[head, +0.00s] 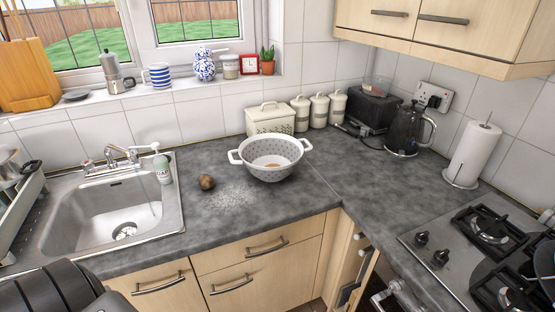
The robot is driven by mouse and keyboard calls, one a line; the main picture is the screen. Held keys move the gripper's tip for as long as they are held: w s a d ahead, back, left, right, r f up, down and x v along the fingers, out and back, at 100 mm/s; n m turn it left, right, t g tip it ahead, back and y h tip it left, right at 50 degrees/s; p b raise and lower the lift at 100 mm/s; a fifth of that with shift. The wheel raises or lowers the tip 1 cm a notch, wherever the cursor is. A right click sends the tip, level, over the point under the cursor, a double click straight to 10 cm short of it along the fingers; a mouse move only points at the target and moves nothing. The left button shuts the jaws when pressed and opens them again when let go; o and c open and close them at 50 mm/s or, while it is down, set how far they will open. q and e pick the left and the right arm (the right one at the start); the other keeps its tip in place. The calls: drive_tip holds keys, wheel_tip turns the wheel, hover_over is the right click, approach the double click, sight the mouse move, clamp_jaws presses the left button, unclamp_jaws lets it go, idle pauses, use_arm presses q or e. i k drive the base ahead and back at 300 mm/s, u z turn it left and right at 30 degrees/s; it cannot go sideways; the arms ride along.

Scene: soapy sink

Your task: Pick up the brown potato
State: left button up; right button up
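The brown potato (207,182) lies on the dark grey worktop (330,215) between the sink and the colander. It is small, roundish and stands clear of both. Pale specks or crumbs are scattered on the worktop just in front and to the right of it. Neither of my grippers can be made out in the head view. A dark rounded part at the bottom left corner looks like one of my own arm links.
A white two-handled colander (284,170) with something brownish inside stands right of the potato. A steel sink (75,225) with a tap and soap bottle (162,168) lies to the left. The kettle (407,130), paper towel roll (474,155) and hob (455,265) are at the right.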

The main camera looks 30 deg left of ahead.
sight(206, 182)
drive_tip(key=u, duration=0.5)
drive_tip(key=k, duration=0.85)
drive_tip(key=u, duration=1.35)
